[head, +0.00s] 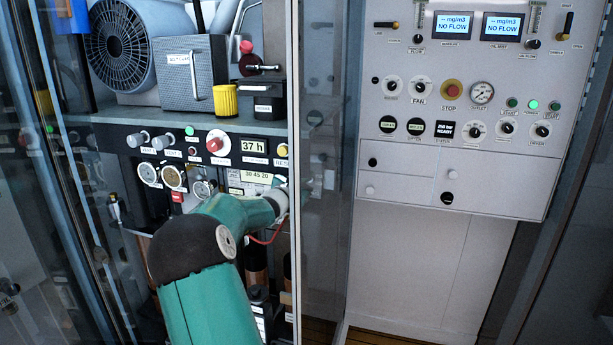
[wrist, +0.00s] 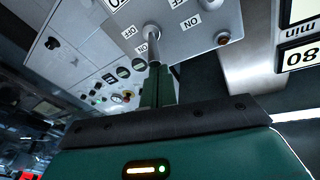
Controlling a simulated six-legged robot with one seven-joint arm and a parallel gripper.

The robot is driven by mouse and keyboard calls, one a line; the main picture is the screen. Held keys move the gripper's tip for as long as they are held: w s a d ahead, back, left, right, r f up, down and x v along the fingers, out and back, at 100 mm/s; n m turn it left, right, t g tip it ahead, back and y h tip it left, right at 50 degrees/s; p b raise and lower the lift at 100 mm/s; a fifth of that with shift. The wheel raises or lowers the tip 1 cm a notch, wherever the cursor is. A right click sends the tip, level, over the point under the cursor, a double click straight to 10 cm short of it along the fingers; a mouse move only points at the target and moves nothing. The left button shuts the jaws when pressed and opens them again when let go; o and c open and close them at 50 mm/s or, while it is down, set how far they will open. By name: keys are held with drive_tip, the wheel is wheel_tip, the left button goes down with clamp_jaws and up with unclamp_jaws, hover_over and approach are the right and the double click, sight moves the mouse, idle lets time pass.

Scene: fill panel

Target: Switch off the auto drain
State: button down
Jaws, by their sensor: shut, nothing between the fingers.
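In the wrist view a metal toggle lever (wrist: 151,36) stands out from a grey panel, with OFF and ON labels beside it. Its name label is not readable, so I cannot tell whether it is the auto drain. My gripper (wrist: 156,72) is shut and empty, with its tip close below the lever; I cannot tell if they touch.
In the head view my arm reaches into the left cabinet, below its gauges (head: 173,177) and a "37 h" display (head: 254,146). A glass door (head: 325,180) stands just right of the arm. The right panel (head: 400,60) has knobs, a red stop button (head: 452,90) and two NO FLOW screens.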

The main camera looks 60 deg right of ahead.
drive_tip(key=shift+a+f+h, duration=0.2)
drive_tip(key=shift+f+h, duration=0.25)
drive_tip(key=shift+h, duration=0.25)
drive_tip(key=f+m+h, duration=0.1)
drive_tip(key=g+h, duration=0.1)
drive_tip(key=h, duration=0.1)
drive_tip(key=f+m+g+h, duration=0.1)
drive_tip(key=shift+a+f+m+h, duration=0.25)
drive_tip(key=shift+f+m+h, duration=0.05)
drive_tip(key=shift+f, duration=0.05)
drive_tip(key=shift+s, duration=0.1)
